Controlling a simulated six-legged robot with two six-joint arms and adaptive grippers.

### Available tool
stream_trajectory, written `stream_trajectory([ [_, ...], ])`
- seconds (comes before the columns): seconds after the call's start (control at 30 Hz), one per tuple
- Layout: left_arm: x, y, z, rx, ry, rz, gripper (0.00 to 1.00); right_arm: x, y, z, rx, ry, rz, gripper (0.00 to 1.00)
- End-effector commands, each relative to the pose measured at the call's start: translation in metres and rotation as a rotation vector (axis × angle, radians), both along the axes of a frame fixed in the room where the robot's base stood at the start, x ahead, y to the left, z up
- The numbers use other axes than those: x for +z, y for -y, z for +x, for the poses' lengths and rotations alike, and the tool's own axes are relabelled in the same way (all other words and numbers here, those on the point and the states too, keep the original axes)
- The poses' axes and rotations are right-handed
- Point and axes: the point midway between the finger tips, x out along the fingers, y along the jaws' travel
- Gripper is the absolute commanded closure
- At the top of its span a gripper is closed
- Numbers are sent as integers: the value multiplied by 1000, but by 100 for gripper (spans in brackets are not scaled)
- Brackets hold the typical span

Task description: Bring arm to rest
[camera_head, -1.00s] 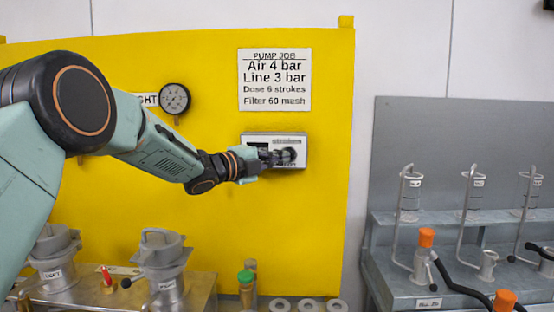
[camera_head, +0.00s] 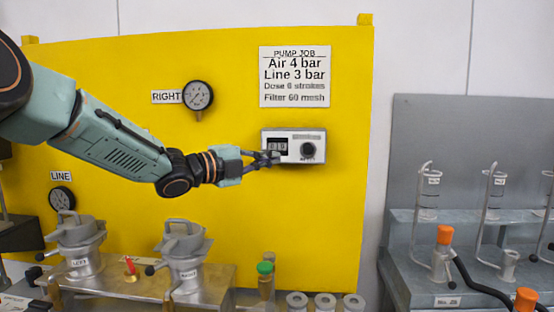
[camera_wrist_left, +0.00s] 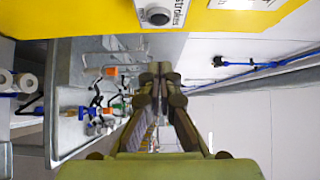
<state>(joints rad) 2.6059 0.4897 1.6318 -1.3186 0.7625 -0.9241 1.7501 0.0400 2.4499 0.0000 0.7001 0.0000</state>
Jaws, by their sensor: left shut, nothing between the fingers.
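My left arm (camera_head: 122,145) comes in from the left across the front of the yellow panel (camera_head: 225,65). I cannot tell whether the fingertips touch the box. My right gripper is not in view.
A sign (camera_head: 295,77) and a gauge (camera_head: 198,96) are on the panel. Two metal pots, left (camera_head: 78,245) and right (camera_head: 183,257), stand on a bench below the arm. A green-capped bottle (camera_head: 265,280) and white rings stand nearby. A grey rack (camera_head: 450,140) is at right.

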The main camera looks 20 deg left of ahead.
Motion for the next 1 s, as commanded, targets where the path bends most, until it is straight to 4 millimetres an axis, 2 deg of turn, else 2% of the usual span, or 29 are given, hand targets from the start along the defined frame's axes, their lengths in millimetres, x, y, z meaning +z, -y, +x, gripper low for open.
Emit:
stream_trajectory([
  [0.67, 1, -1, -3, 0, 0, -1, 100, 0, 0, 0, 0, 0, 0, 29],
  [0.73, -4, 1, -3, 1, -12, -8, 100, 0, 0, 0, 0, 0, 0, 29],
  [0.77, -9, 2, -3, 1, -26, -18, 100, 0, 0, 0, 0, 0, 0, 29],
  [0.87, -46, 13, -4, 14, -130, -89, 100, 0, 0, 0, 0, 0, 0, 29],
  [0.97, -105, 28, -11, 50, -300, -207, 100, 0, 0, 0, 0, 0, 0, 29],
  [1.0, -130, 34, -16, 71, -376, -258, 100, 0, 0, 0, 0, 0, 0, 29],
])
